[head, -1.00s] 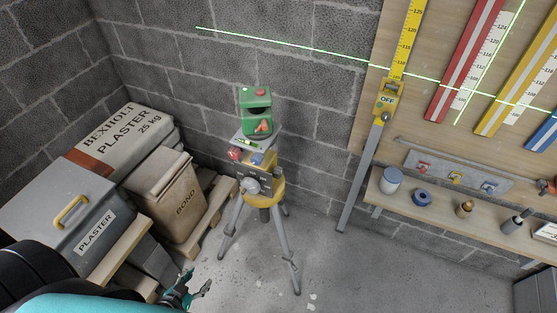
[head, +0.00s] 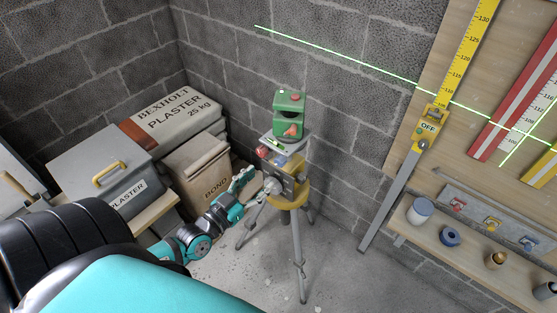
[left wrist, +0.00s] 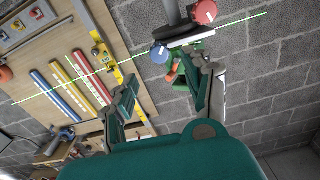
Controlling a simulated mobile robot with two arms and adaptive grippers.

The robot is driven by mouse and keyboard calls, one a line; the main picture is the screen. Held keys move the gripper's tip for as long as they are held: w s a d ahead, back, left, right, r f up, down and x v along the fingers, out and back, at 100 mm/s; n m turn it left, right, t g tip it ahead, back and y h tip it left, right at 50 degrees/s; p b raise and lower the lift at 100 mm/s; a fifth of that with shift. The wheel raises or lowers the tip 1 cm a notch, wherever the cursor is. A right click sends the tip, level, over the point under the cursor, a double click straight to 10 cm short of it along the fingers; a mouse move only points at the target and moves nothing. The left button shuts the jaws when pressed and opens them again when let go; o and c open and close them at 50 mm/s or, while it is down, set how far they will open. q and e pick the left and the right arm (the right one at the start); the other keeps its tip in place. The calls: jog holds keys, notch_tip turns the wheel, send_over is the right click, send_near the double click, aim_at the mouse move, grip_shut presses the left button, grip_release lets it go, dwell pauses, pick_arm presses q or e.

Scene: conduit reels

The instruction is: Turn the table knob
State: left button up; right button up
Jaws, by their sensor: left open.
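The table is the small grey plate (head: 287,141) on top of the tripod, bearing the green laser level (head: 289,101). A red knob (head: 261,152) and a blue knob (head: 282,161) sit below the plate, and a grey knob (head: 272,186) is lower on the head. My left gripper (head: 242,182) is open and empty, just left of the tripod head and apart from the red knob. In the left wrist view, the blue knob (left wrist: 159,54) shows beyond the open fingers and the red knob (left wrist: 204,12) at the top. My right gripper is out of view.
The tripod (head: 297,250) stands on the floor near the block wall. A measuring staff (head: 400,185) and a shelf (head: 430,235) are at the right.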

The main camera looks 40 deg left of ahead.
aim_at(278, 164)
pick_arm(q)
jog(key=w, duration=0.6)
jog(key=w+p, duration=0.1)
jog(key=w, duration=0.1)
jog(key=shift+w+d, duration=0.35)
jog(key=shift+w, duration=0.05)
grip_shut()
